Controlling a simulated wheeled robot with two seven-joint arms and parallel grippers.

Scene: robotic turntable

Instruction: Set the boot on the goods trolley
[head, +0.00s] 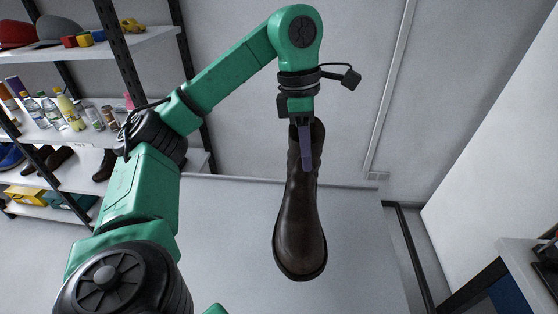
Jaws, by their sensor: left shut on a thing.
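The boot (301,222) is dark brown and tall, and hangs in the air with its toe down in the middle of the head view. My left gripper (305,150) comes down from above and is shut on the boot's upper shaft near its opening. One finger shows against the outside of the shaft; the other is hidden. A black-framed structure with a blue panel (510,299) is cut off at the lower right; I cannot tell whether it is the goods trolley. My right gripper is not in view.
A shelf rack (128,45) stands at the left with hats, toy blocks, bottles, shoes and boxes on its levels. A thin black bar (411,258) stands at the right near a white panel (500,150). The grey floor around the boot looks clear.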

